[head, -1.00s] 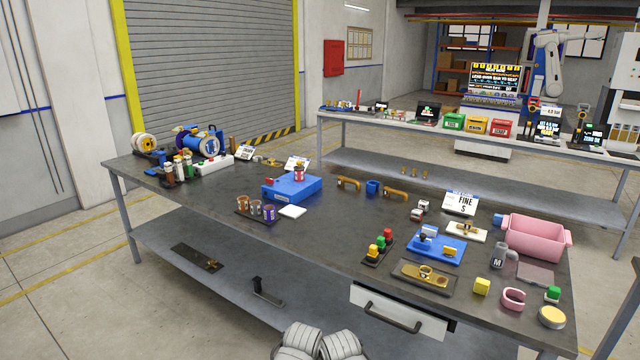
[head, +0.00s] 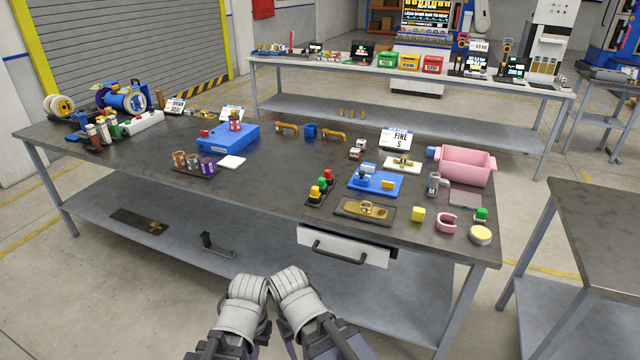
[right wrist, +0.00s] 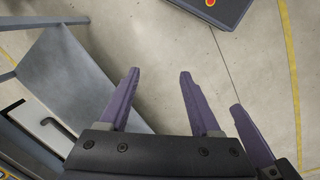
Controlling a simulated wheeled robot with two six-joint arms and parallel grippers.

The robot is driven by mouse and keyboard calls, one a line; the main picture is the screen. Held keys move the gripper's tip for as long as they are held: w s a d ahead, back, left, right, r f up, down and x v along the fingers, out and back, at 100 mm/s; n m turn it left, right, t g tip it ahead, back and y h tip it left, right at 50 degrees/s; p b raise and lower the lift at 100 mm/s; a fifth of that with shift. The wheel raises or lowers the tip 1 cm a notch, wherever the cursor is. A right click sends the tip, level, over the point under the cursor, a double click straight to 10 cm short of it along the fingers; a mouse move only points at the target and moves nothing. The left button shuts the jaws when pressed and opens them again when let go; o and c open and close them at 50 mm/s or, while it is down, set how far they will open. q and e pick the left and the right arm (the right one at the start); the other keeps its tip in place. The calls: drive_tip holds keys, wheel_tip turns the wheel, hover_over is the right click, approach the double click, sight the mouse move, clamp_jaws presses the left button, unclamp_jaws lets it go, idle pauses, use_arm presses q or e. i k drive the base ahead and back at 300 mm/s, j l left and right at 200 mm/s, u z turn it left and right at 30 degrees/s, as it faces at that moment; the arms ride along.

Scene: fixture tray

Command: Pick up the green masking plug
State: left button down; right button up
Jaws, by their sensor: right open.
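Two green pieces show in the head view. One is the middle piece (head: 321,184) of a dark rack (head: 316,201), between a yellow one and a red one. The other is a small green block (head: 480,214) near the table's right end. I cannot tell which is the masking plug. My two arms come in from the bottom of the head view, well short of the table, and their jaws are hidden there. In the right wrist view my right gripper (right wrist: 160,72) is open and empty over the floor. A third purple finger (right wrist: 248,132) shows beside it, perhaps of my left gripper.
Near the rack are a blue fixture (head: 365,184), a brown-topped tray (head: 345,208) and a yellow cube (head: 418,214). A pink bin (head: 467,168) stands behind the green block. A white drawer (head: 318,240) sticks out from the table front. Another table (head: 600,220) stands to the right.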

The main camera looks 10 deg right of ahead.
sight(321, 184)
drive_tip(key=i+j+z, duration=0.2)
drive_tip(key=z, duration=0.45)
drive_tip(key=i+j+z, duration=0.1)
drive_tip(key=j, duration=0.2)
drive_tip(key=i+j+z, duration=0.25)
drive_tip(key=j, duration=0.4)
drive_tip(key=i+j+z, duration=0.15)
drive_tip(key=i+j, duration=0.15)
drive_tip(key=j, duration=0.25)
drive_tip(key=i+j, duration=0.1)
drive_tip(key=j, duration=0.25)
drive_tip(key=i+j, duration=0.15)
drive_tip(key=j, duration=0.25)
drive_tip(key=i+j, duration=0.15)
drive_tip(key=j, duration=0.25)
